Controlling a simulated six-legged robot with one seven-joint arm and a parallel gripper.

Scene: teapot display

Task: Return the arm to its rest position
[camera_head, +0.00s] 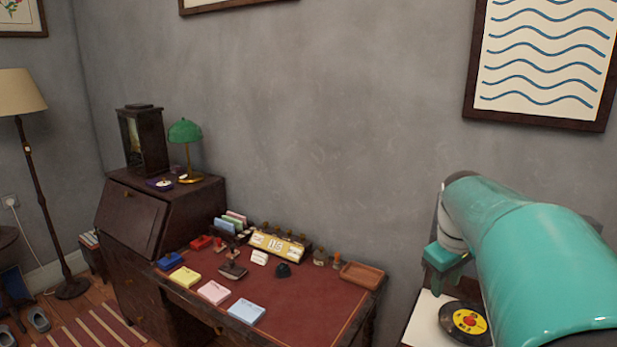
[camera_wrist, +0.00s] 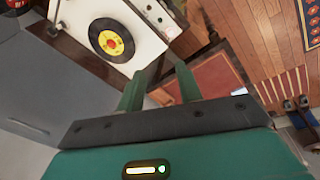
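My arm, teal and glossy, fills the right side of the head view. My gripper (camera_head: 443,262) hangs at its far end, beside the wall and above a white surface with a record. In the wrist view, my gripper (camera_wrist: 160,88) shows two green fingers standing apart, with nothing between them. Behind the fingers lie the red desk top and the wooden floor. The fingertips are only partly clear in the head view.
A black record with a yellow label (camera_head: 466,322) lies on a white surface (camera_head: 425,325) below my gripper. A red-topped desk (camera_head: 300,305) carries stationery, a calendar (camera_head: 276,245) and a wooden tray (camera_head: 362,276). A green lamp (camera_head: 185,133) stands on the bureau. A framed wave picture (camera_head: 545,55) hangs above my arm.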

